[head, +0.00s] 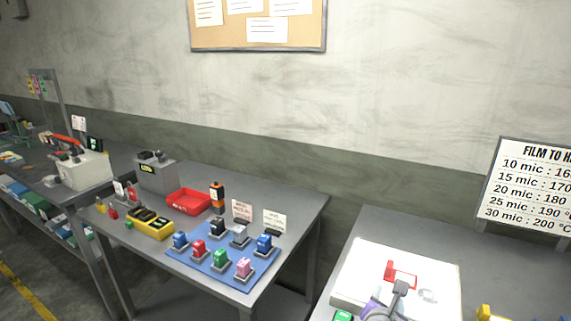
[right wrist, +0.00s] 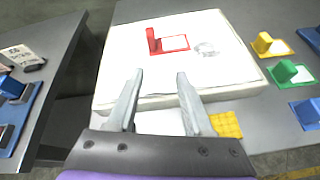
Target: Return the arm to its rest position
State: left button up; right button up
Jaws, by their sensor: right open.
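My right gripper (head: 390,300) shows at the bottom of the head view, over the front of a white slab (head: 352,278) on the right table. In the right wrist view the two grey fingers of this gripper (right wrist: 160,76) are apart, with nothing between them. The fingers overlap the front part of the white slab (right wrist: 120,65) in that view; their height above it is hard to judge. A red bracket-like piece (right wrist: 152,42) with a white face stands on the slab beyond the fingertips. My left gripper is in neither view.
A grey table (head: 315,210) at the left carries a blue mat (head: 205,268) with several coloured blocks and a red tray (head: 188,201). A gap separates it from the right table. Yellow (right wrist: 262,42), green (right wrist: 284,70) and blue (right wrist: 308,112) blocks stand right of the slab.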

jog(key=s+a+f+m+g+y+p, duration=0.2)
jog(key=s+a+f+m+y, duration=0.1)
jog(key=s+m, duration=0.6)
jog(key=s+a+f+m+g+y+p, duration=0.2)
jog(key=s+a+f+m, duration=0.4)
jog(key=m, duration=1.1)
jog(key=s+g+y, duration=0.1)
jog(key=s, duration=0.3)
jog(key=shift+s+m+y, duration=0.2)
jog(key=shift+m+y, duration=0.1)
jog(key=shift+y, duration=0.1)
